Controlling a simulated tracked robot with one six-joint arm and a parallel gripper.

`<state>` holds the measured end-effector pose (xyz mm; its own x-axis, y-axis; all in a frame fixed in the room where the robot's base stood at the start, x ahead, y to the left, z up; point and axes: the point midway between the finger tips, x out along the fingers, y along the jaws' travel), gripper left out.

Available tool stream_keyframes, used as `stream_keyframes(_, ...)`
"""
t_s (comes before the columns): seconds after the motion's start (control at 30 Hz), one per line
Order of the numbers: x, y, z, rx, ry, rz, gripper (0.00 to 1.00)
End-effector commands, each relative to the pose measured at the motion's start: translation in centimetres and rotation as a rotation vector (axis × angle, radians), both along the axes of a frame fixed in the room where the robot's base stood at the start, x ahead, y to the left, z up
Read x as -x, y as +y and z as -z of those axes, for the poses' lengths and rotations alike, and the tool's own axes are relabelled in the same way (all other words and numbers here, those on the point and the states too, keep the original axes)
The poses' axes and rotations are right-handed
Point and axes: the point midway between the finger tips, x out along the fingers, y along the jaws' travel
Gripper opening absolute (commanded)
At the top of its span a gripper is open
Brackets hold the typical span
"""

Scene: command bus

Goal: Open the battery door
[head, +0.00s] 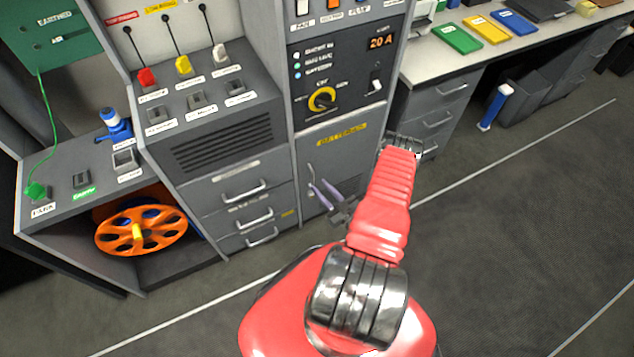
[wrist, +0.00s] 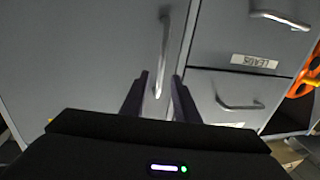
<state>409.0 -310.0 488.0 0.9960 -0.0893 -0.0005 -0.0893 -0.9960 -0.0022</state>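The battery door (head: 340,155) is a grey panel under a yellow label in the head view, and it looks shut and flush with the cabinet. Its silver bar handle (head: 311,177) is near the door's left edge. In the wrist view the handle (wrist: 164,45) runs down the picture, its lower end between my two dark fingers. My gripper (head: 320,188) is open, with the fingers at either side of the handle (wrist: 160,76). Gaps show between handle and fingers; I cannot tell exactly how deep the handle sits between them.
Several grey drawers (head: 222,198) with bar handles are left of the door. An orange cable reel (head: 118,238) sits in an open bay farther left. A desk (head: 420,75) with drawers stands at the right. The dark floor (head: 500,230) at the right is clear.

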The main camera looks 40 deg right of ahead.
Motion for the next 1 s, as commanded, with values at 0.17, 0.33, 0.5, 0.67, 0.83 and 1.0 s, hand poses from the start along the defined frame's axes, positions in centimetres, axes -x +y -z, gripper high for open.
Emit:
stream_keyframes(0.17,-2.1,-0.1,0.0,0.001,0.000,-0.003,0.28)
stream_keyframes(0.33,-3.4,-0.3,0.0,0.002,0.000,-0.001,0.28)
stream_keyframes(0.5,-3.8,-0.3,0.0,0.000,0.000,-0.001,0.28)
stream_keyframes(0.67,-3.8,-0.3,0.0,0.000,0.000,-0.001,0.28)
stream_keyframes(0.83,-3.8,-0.3,0.0,0.000,0.000,0.000,0.19)
stream_keyframes(1.0,-3.8,-0.3,0.0,0.000,0.000,0.000,0.07)
